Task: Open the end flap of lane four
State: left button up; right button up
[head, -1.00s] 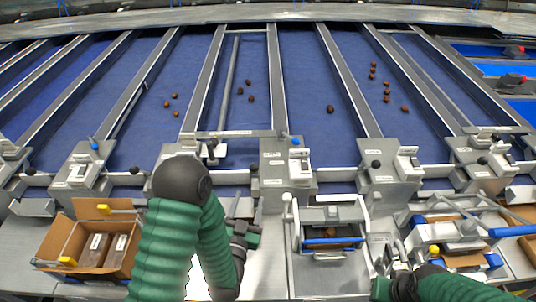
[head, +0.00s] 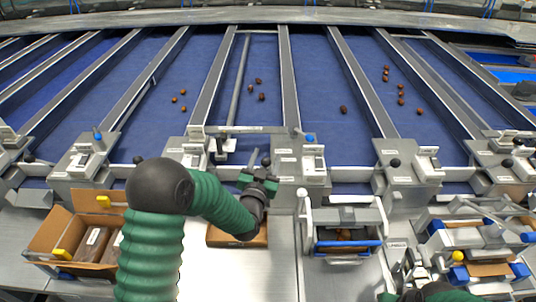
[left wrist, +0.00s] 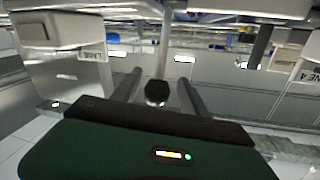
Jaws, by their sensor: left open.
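My left gripper (head: 262,180) is open at the end of a blue lane, beside a black ball knob (head: 266,161) on a short lever. In the left wrist view, the black knob (left wrist: 157,92) lies between the two open fingers, apart from both.
Grey housings, one with a blue knob (head: 309,138), flank the lane end. Dates (head: 257,89) lie on the belts. A cardboard box (head: 90,240) holds packs at left. A blue-edged bin (head: 347,243) stands right of my left gripper. Another cardboard box (head: 222,237) is below my forearm.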

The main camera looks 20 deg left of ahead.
pick_arm(q)
jog(key=shift+w+a, duration=0.3)
jog(key=shift+w, duration=0.55)
jog(key=shift+d, duration=0.1)
jog(key=shift+d+r, duration=0.1)
jog(key=shift+d, duration=0.5)
jog(key=shift+c, duration=2.5)
jog(key=shift+a, duration=0.4)
grip_shut()
jog(key=shift+d, duration=0.2)
jog(key=shift+s+f, duration=0.1)
jog(key=shift+f, duration=0.2)
